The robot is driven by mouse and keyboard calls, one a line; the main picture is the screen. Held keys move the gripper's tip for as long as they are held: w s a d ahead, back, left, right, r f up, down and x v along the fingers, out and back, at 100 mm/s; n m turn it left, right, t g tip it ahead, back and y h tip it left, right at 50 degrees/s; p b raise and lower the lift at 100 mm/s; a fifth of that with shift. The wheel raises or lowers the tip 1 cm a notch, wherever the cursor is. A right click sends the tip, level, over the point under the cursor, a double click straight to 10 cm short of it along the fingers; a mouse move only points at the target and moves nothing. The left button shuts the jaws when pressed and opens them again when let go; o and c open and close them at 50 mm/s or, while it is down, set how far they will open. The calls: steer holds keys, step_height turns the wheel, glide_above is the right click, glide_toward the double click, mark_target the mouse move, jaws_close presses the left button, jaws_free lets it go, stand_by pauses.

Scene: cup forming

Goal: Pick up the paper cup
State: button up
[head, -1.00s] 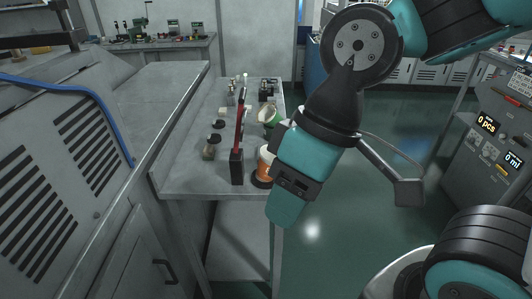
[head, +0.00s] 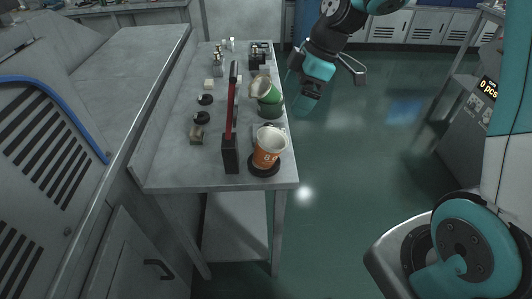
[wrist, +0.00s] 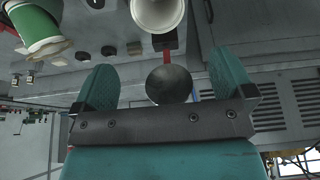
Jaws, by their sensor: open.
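An orange paper cup (head: 268,148) with a white rim and a number on its side stands upright on a black round base (head: 264,170) at the near right corner of the bench. A pale cup rim (wrist: 158,12) shows at the top of the wrist view, partly cut off. My gripper (head: 301,100) is to the right of the bench, apart from both cups. Its two teal fingers (wrist: 163,82) are spread, with no cup between them.
A black block with a tall red upright (head: 230,150) stands just left of the orange cup. Small dark discs (head: 203,118) and a small block (head: 197,136) lie farther left. Open floor (head: 370,140) lies right of the bench.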

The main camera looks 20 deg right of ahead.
steer(key=p, duration=0.2)
glide_toward(267, 144)
steer(key=s+a, duration=0.1)
steer(key=s+a+f, duration=0.1)
steer(key=shift+s+a+f, duration=0.25)
steer(key=shift+a+f, duration=0.05)
steer(key=shift+a, duration=0.1)
steer(key=shift+w+p+x, duration=0.2)
steer(key=shift+p+x, duration=0.6)
steer(key=shift+x, duration=1.95)
steer(key=c, duration=1)
steer(key=shift+o, duration=0.2)
steer(key=shift+r, duration=0.1)
